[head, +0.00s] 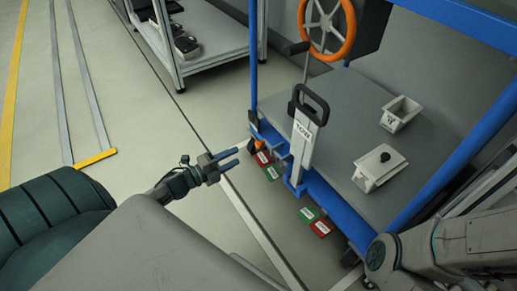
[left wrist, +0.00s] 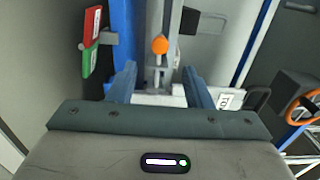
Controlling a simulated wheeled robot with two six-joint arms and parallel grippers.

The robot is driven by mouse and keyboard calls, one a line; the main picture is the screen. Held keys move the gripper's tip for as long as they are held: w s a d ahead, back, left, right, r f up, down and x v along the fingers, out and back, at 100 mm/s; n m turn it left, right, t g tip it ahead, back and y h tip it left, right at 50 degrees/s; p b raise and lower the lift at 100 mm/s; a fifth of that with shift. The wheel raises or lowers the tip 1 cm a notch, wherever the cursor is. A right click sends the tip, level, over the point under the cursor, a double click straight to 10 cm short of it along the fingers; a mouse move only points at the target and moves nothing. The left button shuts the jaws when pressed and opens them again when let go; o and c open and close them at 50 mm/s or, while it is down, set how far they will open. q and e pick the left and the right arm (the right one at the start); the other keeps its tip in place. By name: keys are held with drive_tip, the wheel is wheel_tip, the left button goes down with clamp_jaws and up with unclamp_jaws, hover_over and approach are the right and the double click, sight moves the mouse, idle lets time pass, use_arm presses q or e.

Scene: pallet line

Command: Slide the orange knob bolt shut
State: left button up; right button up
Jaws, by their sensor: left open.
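The orange knob (head: 258,144) of the bolt is at the left front of the blue-framed cart (head: 335,208). In the left wrist view the round orange knob (left wrist: 160,45) stands on a pale metal bolt, just beyond the fingertips and roughly centred between them. My left gripper (head: 238,157) is open and empty, its two blue fingers pointing at the knob with a small gap. In the left wrist view the fingers of the left gripper (left wrist: 160,72) are spread apart and do not touch the knob. My right gripper is out of view; only part of its arm shows.
A white lever with a black handle (head: 312,103) stands close right of the knob. An orange-rimmed wheel (head: 327,25) is behind. Two pale bins (head: 401,113) (head: 378,168) sit on the grey deck.

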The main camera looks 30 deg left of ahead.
sight(257, 146)
use_arm(q)
drive_tip(key=b+x, duration=0.2)
drive_tip(key=x, duration=0.7)
drive_tip(key=shift+w+b, duration=0.2)
drive_tip(key=shift+b, duration=0.1)
drive_tip(key=shift+w+d, duration=0.3)
drive_tip(key=shift+w, duration=0.35)
clamp_jaws()
